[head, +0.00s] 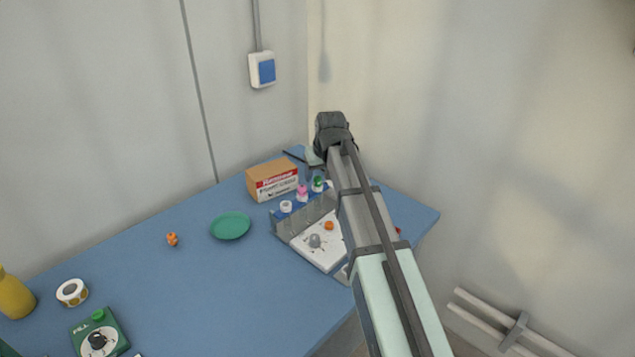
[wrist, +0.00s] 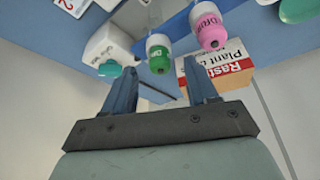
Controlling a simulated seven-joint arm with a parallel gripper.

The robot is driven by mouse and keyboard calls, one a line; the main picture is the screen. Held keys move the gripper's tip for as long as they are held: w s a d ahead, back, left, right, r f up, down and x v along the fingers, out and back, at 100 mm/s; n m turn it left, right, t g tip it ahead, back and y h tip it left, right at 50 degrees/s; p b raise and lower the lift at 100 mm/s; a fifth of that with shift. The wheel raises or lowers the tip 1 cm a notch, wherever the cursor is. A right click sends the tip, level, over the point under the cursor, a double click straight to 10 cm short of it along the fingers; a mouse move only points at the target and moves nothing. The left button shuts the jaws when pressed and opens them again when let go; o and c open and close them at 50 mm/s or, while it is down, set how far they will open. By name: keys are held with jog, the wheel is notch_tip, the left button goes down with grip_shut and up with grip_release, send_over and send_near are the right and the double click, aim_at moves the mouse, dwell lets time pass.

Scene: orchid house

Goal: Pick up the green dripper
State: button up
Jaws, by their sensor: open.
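The green dripper (head: 318,184) stands at the right end of a row of small bottles in a grey rack (head: 288,226), beside a pink-capped one (head: 302,191). In the wrist view the green dripper (wrist: 160,53) shows its green cap and white label. It appears beyond and between the fingertips of my gripper (wrist: 161,66), apart from both fingers. My gripper is open and empty. In the head view my arm reaches over the rack's right side and mostly hides the fingers. The pink-capped bottle (wrist: 209,28) is just right of the green one in the wrist view.
A cardboard box (head: 272,180) stands close behind the rack. A white-capped bottle (head: 286,206) sits at the rack's left. A teal plate (head: 230,226) lies left. In the wrist view a white container (wrist: 108,42) is near the left finger. The blue table's middle is clear.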

jog(key=shift+x, duration=1.05)
grip_shut()
